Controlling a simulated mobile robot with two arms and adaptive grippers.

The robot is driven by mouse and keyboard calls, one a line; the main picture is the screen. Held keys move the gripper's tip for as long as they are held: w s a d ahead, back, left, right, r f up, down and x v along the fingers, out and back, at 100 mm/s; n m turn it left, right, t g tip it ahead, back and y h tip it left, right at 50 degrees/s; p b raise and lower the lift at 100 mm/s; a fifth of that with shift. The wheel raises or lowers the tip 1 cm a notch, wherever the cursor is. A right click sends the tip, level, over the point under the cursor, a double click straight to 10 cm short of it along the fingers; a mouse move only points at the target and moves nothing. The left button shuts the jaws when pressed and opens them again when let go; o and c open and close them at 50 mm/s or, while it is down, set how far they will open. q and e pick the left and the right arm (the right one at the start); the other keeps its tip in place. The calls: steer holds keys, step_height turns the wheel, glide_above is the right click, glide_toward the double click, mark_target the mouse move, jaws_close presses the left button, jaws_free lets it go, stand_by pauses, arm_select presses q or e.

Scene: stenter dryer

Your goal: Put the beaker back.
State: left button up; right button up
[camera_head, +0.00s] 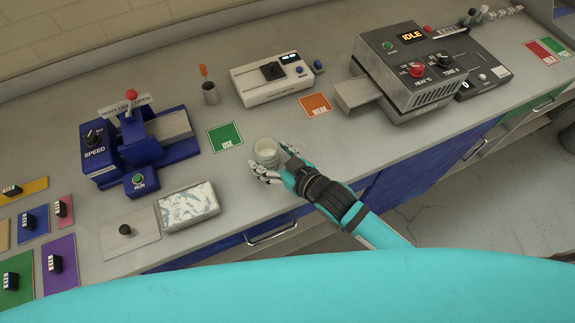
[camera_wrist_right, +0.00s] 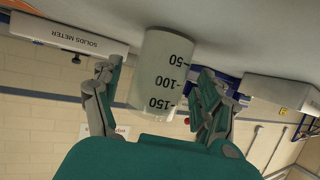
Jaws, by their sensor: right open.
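The beaker (camera_head: 266,148) is a small pale cup that stands upright on the grey bench, just right of a green card marked USE (camera_head: 225,137). My right gripper (camera_head: 264,172) is at the beaker's near side, with its fingers open around it. The right wrist view is upside down; there the beaker (camera_wrist_right: 164,70) shows dark marks 50, 100 and 150. It sits between the spread fingers of my right gripper (camera_wrist_right: 155,90), with a gap visible at the right finger; contact at the left finger is hard to tell. My left gripper is not in view.
A blue machine with SPEED and RUN controls (camera_head: 139,183) stands left. A white meter (camera_head: 272,80) and an orange card (camera_head: 316,105) are behind. A grey IDLE heater (camera_head: 405,75) stands right. A patterned pad (camera_head: 188,206) lies near the front edge.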

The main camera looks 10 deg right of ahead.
steer(key=b+v, duration=0.1)
steer(key=v, duration=0.9)
steer(key=shift+s+d+r, duration=0.1)
steer(key=shift+s+r, duration=0.05)
steer(key=shift+s, duration=0.05)
stand_by(1.0)
